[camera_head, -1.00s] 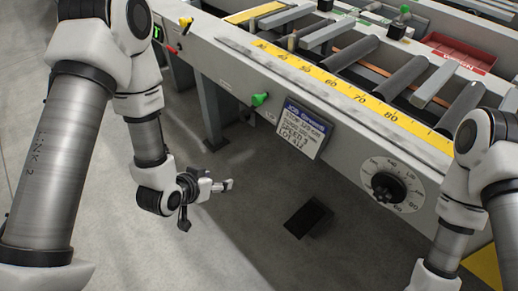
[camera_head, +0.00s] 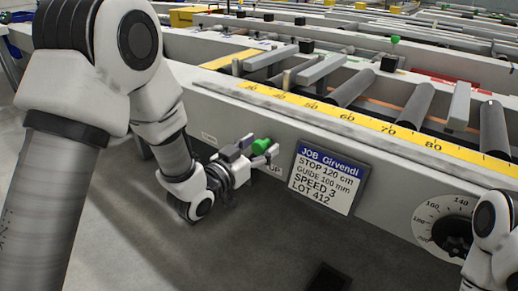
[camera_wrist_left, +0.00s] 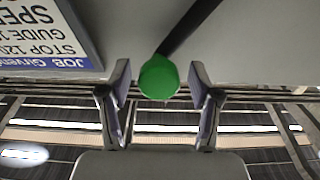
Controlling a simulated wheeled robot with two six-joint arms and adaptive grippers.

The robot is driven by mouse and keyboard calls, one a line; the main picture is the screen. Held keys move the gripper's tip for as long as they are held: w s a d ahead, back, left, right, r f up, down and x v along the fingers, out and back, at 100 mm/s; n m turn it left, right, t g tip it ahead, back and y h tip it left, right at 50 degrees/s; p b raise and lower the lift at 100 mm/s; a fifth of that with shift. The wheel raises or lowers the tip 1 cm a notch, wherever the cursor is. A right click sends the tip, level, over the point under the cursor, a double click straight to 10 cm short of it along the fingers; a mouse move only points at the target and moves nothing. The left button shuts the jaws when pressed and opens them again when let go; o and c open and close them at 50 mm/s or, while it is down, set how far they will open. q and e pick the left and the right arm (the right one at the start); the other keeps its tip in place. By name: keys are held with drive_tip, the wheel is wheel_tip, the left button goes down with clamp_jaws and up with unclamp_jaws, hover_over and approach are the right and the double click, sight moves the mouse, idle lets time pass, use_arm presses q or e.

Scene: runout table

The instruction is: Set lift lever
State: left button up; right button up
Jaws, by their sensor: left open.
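The lift lever has a green knob (camera_head: 262,145) and sits on the front panel of the runout table, left of the job card. A label reading "UP" shows just below it. In the left wrist view the green knob (camera_wrist_left: 159,77) ends a dark rod (camera_wrist_left: 188,32) that slants up to the right. My left gripper (camera_head: 259,147) is open at the knob. In the wrist view its two fingers (camera_wrist_left: 160,95) stand on either side of the knob, with a visible gap on each side. My right gripper is out of view.
The job card (camera_head: 323,180) reads stop 120 cm, guide 100 mm, speed 3, lot 412. A dial (camera_head: 447,228) is on the panel at the right, partly behind my right arm. A yellow scale (camera_head: 347,117) and rollers (camera_head: 407,105) lie above. The floor below is mostly clear.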

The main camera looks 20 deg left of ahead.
use_arm(q)
clamp_jaws()
drive_tip(key=shift+r, duration=0.1)
drive_tip(key=shift+a+r, duration=0.1)
drive_tip(key=shift+w+a+r+n+p, duration=0.15)
drive_tip(key=shift+a+r+n+p, duration=0.25)
drive_tip(key=shift+p, duration=0.3)
drive_tip(key=w+a+r+n+p, duration=0.1)
drive_tip(key=a+n+p, duration=0.1)
drive_tip(key=a, duration=0.1)
drive_tip(key=w+a+r+n+p, duration=0.1)
drive_tip(key=a+n+p, duration=0.1)
drive_tip(key=a, duration=0.1)
drive_tip(key=w+a+r+n+p, duration=0.1)
drive_tip(key=a+n+p, duration=0.1)
drive_tip(key=a+p, duration=0.1)
drive_tip(key=shift+w+a, duration=0.35)
drive_tip(key=shift+a, duration=0.2)
drive_tip(key=shift+w+a+f+n+p, duration=0.15)
drive_tip(key=shift+w+a+f+n, duration=0.55)
drive_tip(key=shift+a+n, duration=0.85)
drive_tip(key=shift+w+a+f+n+p, duration=0.1)
drive_tip(key=shift+w+a+f+n, duration=0.65)
drive_tip(key=shift+a, duration=1.3)
drive_tip(key=shift+w+a+f+n+p, duration=0.15)
drive_tip(key=shift+w+a+f+n, duration=0.5)
drive_tip(key=shift+a+n, duration=0.95)
drive_tip(key=shift+s+a+f, duration=0.15)
drive_tip(key=shift+a, duration=0.05)
